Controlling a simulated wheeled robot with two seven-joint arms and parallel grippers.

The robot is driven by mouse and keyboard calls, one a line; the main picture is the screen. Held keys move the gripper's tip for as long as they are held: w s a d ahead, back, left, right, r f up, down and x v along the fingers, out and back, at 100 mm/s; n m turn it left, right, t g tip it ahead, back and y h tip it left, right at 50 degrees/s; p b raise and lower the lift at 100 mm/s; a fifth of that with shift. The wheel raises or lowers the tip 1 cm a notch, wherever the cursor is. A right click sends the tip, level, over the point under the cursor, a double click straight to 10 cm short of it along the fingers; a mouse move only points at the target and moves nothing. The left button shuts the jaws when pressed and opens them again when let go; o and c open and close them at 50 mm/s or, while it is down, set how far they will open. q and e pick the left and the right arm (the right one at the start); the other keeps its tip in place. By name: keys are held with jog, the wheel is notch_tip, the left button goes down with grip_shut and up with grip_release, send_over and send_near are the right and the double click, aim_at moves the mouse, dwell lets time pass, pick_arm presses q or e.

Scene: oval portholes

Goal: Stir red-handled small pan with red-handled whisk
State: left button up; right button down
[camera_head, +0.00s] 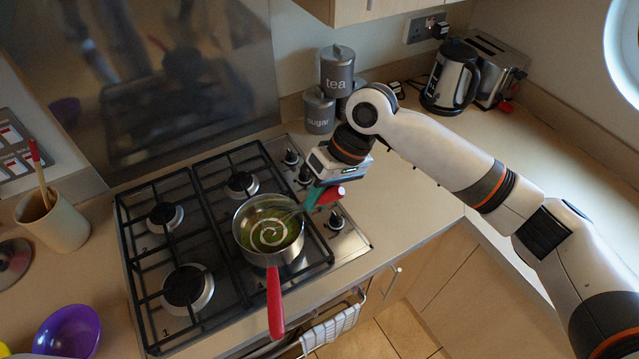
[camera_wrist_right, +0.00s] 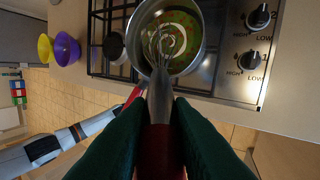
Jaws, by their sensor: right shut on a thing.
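The red-handled small pan (camera_head: 262,259) sits on the hob's right front area, its red handle (camera_head: 275,305) pointing to the front. It holds a green soup with a pale swirl. My right gripper (camera_head: 318,193), with teal fingers, is shut on the red-handled whisk (camera_head: 334,195) just right of the pan rim. In the right wrist view the whisk's grey shaft (camera_wrist_right: 160,95) runs from the fingers, and its wires (camera_wrist_right: 157,47) reach over the soup inside the pan (camera_wrist_right: 199,62). How deep the wires sit is hard to tell. My left gripper is not visible.
The black-grated gas hob (camera_head: 150,275) surrounds the pan, with knobs (camera_head: 335,221) on its right. A crock (camera_head: 62,225) and purple bowl (camera_head: 68,335) stand left. Sugar and tea tins (camera_head: 320,110), a kettle (camera_head: 450,80) and a toaster (camera_head: 505,75) stand behind. The right counter is mostly clear.

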jog(key=shift+f, duration=0.6)
